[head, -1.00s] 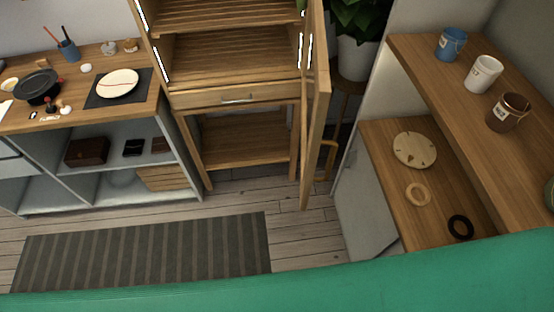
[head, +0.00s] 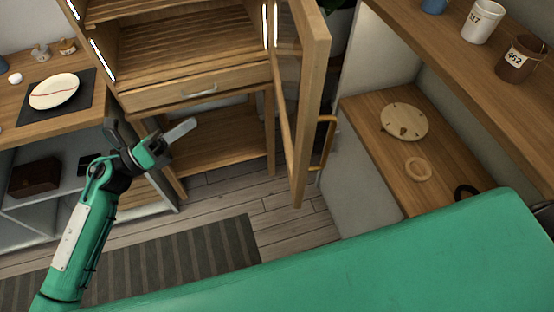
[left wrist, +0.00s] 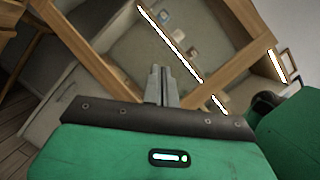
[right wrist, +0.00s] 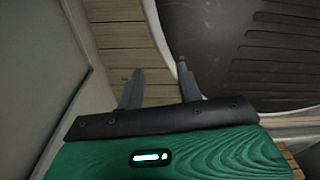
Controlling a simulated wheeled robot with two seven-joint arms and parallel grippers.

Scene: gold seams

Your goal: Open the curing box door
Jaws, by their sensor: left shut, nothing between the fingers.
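The curing box (head: 192,98) is a tall wooden cabinet with slatted shelves, light strips and a drawer below. Its door (head: 309,110) is swung out at the right side, seen nearly edge-on, with a brass-coloured handle (head: 325,145) on its outer face. The shelves stand exposed. My left gripper (head: 190,126) is in front of the box's lower left part, apart from the door and handle. Its fingers are together and empty in the left wrist view (left wrist: 163,86). My right gripper (right wrist: 157,82) is open and empty above the floor; the head view does not show it.
A wooden counter (head: 40,125) with a plate (head: 54,91) stands at the left. At the right, a shelf (head: 470,70) holds mugs, above a lower surface with a round disc (head: 404,121) and rings. A striped rug (head: 190,265) lies on open floor.

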